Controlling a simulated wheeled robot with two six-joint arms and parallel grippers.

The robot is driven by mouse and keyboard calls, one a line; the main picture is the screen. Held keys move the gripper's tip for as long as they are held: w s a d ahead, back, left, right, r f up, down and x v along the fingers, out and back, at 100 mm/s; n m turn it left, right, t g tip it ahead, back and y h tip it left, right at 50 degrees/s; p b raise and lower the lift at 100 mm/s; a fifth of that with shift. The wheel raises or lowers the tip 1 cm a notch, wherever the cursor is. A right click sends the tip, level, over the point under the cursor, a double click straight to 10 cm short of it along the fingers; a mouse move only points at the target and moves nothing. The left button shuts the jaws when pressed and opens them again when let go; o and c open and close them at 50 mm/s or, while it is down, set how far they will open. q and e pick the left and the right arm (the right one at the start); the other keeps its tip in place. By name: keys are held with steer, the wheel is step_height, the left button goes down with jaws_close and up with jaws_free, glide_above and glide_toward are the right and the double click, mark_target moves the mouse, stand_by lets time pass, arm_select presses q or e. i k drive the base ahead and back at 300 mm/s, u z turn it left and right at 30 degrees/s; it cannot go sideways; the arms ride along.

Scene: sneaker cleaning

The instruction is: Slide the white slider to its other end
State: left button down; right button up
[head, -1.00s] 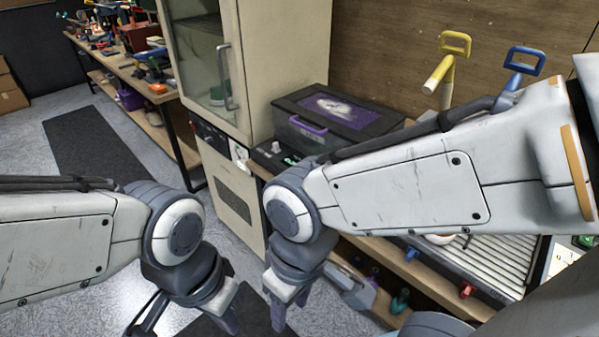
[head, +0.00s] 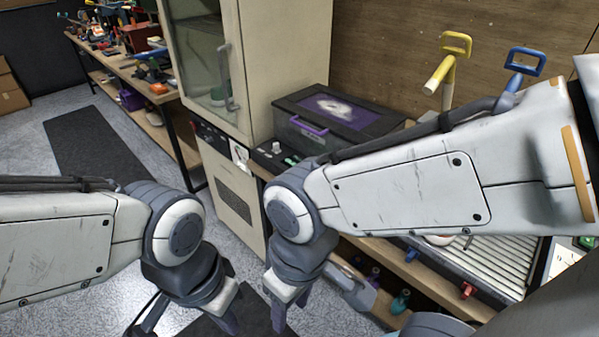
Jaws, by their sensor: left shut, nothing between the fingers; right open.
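A small white knob (head: 277,147), which may be the white slider, stands on a black panel (head: 266,160) at the bench's left end, beside the cabinet. It is too small to tell its track or which end it is at. My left gripper (head: 228,322) hangs at the bottom of the head view, shut and empty, its tips near the lower edge. My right gripper (head: 289,307) points down just right of it, open and empty. Both are well below the knob in the picture and apart from it.
A black case with a purple handle (head: 309,127) sits behind the panel, next to a tall cabinet (head: 278,70). Yellow (head: 441,72) and blue (head: 526,60) handles stand at right. My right arm hides part of the bench. Bottles stand on a lower shelf (head: 425,280).

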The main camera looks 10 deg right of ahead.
mark_target(276, 149)
steer(key=z, duration=0.05)
steer(key=k, duration=0.35)
steer(key=u, duration=1.5)
steer(key=i, duration=0.65)
steer(key=z, duration=1)
steer(key=i, duration=0.6)
steer(key=z, duration=0.65)
